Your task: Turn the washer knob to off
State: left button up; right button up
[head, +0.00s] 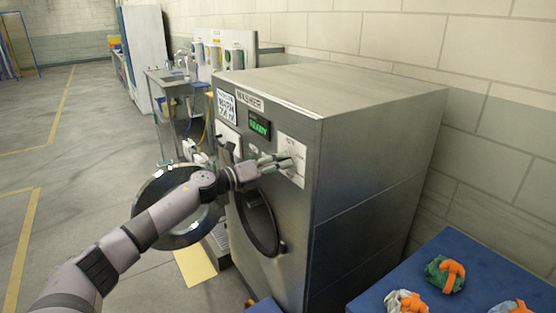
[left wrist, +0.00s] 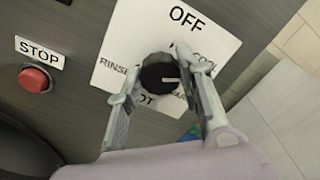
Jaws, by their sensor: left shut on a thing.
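The grey washer (head: 365,150) stands against the wall, with a white dial plate (head: 293,152) at the upper right of its front. In the left wrist view the round black knob (left wrist: 159,74) sits on the white dial plate (left wrist: 133,30). OFF is printed above it, RINSE to its left, and other partly covered labels to its right and below. The knob's white mark points right, away from OFF. My left gripper (head: 282,160) reaches the dial plate, its fingers on both sides of the knob and shut on it. My right gripper is not in view.
A red STOP button (left wrist: 34,79) is left of the dial plate. A display (head: 259,125) reads READY. The round washer door (head: 180,205) stands open behind my left arm. A blue table (head: 470,270) with several cloth items is at the lower right.

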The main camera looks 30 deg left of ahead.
pick_arm(q)
jog(key=n+p, duration=0.3)
jog(key=n, duration=0.3)
jog(key=shift+r+n, duration=0.15)
jog(key=shift+n, duration=0.15)
jog(key=n+p, duration=0.2)
jog(key=n, duration=0.1)
jog(key=shift+a, duration=0.1)
jog(key=shift+f+n+p, duration=0.2)
jog(key=shift+n+p, duration=0.65)
jog(key=shift+n, duration=0.65)
jog(key=o, duration=1.2)
jog(key=shift+c, duration=0.2)
jog(key=v, duration=1.2)
